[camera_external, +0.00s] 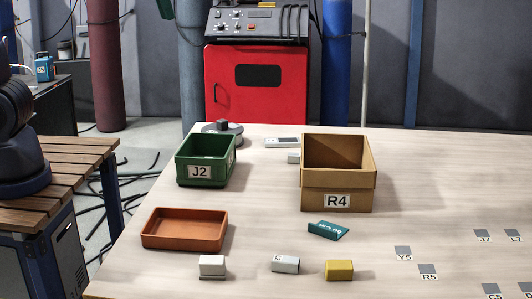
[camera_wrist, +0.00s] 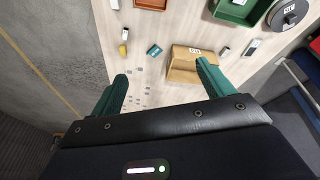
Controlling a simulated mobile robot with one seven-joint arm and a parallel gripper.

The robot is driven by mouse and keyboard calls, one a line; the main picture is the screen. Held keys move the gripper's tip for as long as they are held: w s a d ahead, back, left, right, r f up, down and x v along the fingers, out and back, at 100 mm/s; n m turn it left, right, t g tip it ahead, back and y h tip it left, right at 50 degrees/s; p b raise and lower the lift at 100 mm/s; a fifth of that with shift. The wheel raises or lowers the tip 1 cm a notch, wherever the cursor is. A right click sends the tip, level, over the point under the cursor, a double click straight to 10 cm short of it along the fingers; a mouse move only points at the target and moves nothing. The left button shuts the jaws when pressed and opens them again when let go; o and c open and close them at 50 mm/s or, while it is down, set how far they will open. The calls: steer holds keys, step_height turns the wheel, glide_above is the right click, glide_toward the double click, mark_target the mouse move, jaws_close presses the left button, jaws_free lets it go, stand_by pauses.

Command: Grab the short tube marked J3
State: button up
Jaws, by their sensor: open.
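A short pale grey tube (camera_external: 285,264) lies on its side at the front of the table, between a white block (camera_external: 212,266) and a yellow block (camera_external: 339,270). It bears a small dark mark that I cannot read, so I cannot confirm J3. In the wrist view the pale tube (camera_wrist: 125,33) shows small near the upper left, above the yellow block (camera_wrist: 123,49). My gripper (camera_wrist: 162,70) is open and empty, its green fingers wide apart, high above the table. In the external view only part of my arm shows at the left edge; the gripper is outside it.
Near the tube are an orange tray (camera_external: 184,244) and a teal wedge (camera_external: 328,230). The tall cardboard box R4 (camera_external: 337,202) and green bin J2 (camera_external: 206,183) stand behind. Farther back are a grey disc (camera_external: 222,136) and small pale items.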

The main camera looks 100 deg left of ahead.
steer(key=w+a+f+n+g, duration=0.1)
steer(key=w+a+f+n, duration=0.25)
steer(key=w+a, duration=0.8)
steer(key=n+g, duration=0.2)
steer(key=n, duration=0.7)
glide_above(297, 154)
steer(key=f, duration=4.3)
steer(key=shift+s+f, duration=0.15)
steer(key=shift+s, duration=0.05)
steer(key=shift+w+d+f, duration=0.1)
steer(key=shift+f, duration=1.25)
steer(key=shift+w+d+f, duration=0.1)
steer(key=shift+f, duration=1.2)
steer(key=c, duration=1.1)
